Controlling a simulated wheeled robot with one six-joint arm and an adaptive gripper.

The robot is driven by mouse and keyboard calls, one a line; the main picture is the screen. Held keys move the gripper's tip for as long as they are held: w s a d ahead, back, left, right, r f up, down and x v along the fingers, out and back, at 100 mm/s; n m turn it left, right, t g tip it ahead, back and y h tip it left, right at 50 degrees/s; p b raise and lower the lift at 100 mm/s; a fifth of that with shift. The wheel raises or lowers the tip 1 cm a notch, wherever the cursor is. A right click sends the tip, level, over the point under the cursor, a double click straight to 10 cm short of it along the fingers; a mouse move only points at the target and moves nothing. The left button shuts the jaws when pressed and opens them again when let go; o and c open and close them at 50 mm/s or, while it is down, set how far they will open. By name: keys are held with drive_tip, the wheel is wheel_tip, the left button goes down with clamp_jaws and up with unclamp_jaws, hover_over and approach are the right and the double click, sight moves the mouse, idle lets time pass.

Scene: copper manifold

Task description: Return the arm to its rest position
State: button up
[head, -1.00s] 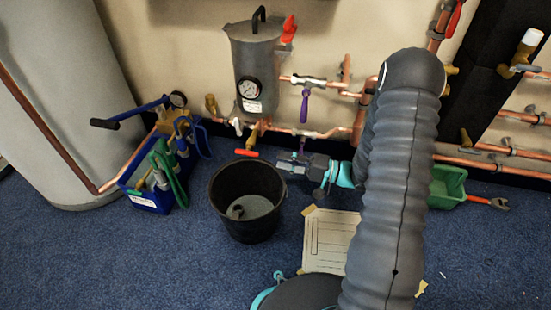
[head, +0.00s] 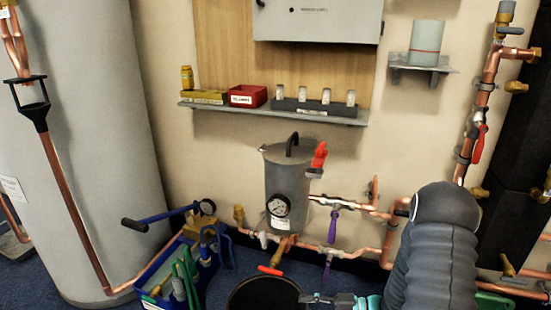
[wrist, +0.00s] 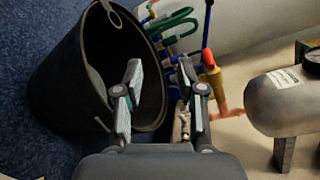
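My gripper (wrist: 160,68) shows in the wrist view with its two fingers apart and nothing between them. It is beside the black bucket (wrist: 72,85), near its rim. In the head view my gripper (head: 314,298) is at the bottom edge, just right of the bucket (head: 240,291), and partly cut off. My grey arm fills the lower right of the head view, reaching up in front of the copper pipes.
A grey vessel with a gauge (head: 287,185) and copper pipes (head: 345,205) line the wall. A blue tool caddy (head: 160,280) stands left of the bucket, by a large grey cylinder (head: 95,120). Above are a shelf (head: 230,112) and a grey box (head: 318,20).

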drive_tip(key=s+d+r+n+g+h+p, duration=0.1)
drive_tip(key=s+d+r+g+h+p, duration=0.15)
drive_tip(key=s+r+h, duration=0.35)
drive_tip(key=s+d+r+n+g+h+p, duration=0.1)
drive_tip(key=s+d+r+g+h, duration=0.2)
drive_tip(key=s, duration=0.4)
drive_tip(key=s+r+n+t+h+p, duration=0.2)
drive_tip(key=s+r+t+h+p, duration=0.1)
drive_tip(key=r, duration=1.1)
drive_tip(key=s+d+r+n+t+h+p, duration=0.1)
drive_tip(key=s+r+n+t+h+p, duration=0.2)
drive_tip(key=r, duration=1)
drive_tip(key=shift+r+t+h+p, duration=0.4)
drive_tip(key=shift+t+h+p, duration=0.35)
drive_tip(key=shift+t, duration=0.3)
drive_tip(key=shift+s+d, duration=0.1)
